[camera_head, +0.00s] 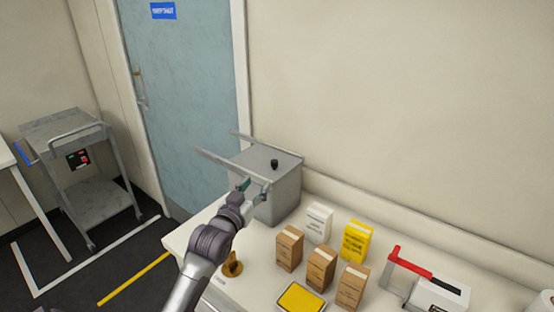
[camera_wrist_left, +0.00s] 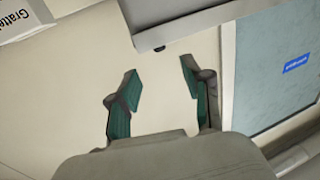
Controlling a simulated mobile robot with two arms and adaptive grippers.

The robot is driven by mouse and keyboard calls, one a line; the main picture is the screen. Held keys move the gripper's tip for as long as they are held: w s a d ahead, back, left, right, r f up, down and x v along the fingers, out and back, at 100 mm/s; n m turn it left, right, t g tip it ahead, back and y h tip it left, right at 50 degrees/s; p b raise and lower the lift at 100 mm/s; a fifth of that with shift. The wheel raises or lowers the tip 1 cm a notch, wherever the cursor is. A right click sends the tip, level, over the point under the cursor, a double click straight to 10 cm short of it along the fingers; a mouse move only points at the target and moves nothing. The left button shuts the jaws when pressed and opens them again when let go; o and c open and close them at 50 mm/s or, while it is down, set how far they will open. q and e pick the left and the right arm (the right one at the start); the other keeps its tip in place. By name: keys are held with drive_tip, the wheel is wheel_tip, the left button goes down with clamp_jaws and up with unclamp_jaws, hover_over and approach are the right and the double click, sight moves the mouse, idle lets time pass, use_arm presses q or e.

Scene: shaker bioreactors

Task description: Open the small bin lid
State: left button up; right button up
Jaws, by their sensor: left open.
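A grey box-shaped bin (camera_head: 283,197) stands at the back left of the white bench. Its flat grey top (camera_head: 262,154) carries a small black knob (camera_head: 275,163) and looks closed. Pale bars run along its top and stick out to the left. My left gripper (camera_head: 255,190) is open and empty in front of the bin's left side, just below its top edge. In the left wrist view the open fingers (camera_wrist_left: 162,82) have a gap between them, and a grey edge, probably the bin's (camera_wrist_left: 190,22), lies just beyond. Contact cannot be made out. My right gripper is not in view.
Several brown boxes (camera_head: 320,268), a white box (camera_head: 318,222) and a yellow box (camera_head: 356,241) stand right of the bin. A yellow-topped tray (camera_head: 300,298) and a red-handled device (camera_head: 437,292) are nearer. A blue door (camera_head: 185,100) and a grey cart (camera_head: 92,192) are at left.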

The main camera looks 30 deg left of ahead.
sight(273, 163)
use_arm(q)
drive_tip(key=w, duration=0.3)
drive_tip(key=w+a+p, duration=0.1)
drive_tip(key=w, duration=0.3)
drive_tip(key=w+p, duration=0.1)
drive_tip(key=w, duration=0.2)
drive_tip(key=shift+w+a+r, duration=0.15)
drive_tip(key=shift+a+r, duration=0.05)
drive_tip(key=shift+a, duration=0.2)
drive_tip(key=shift+w+p, duration=0.3)
drive_tip(key=shift+w+a, duration=0.1)
drive_tip(key=shift+w, duration=0.2)
drive_tip(key=c, duration=0.8)
clamp_jaws()
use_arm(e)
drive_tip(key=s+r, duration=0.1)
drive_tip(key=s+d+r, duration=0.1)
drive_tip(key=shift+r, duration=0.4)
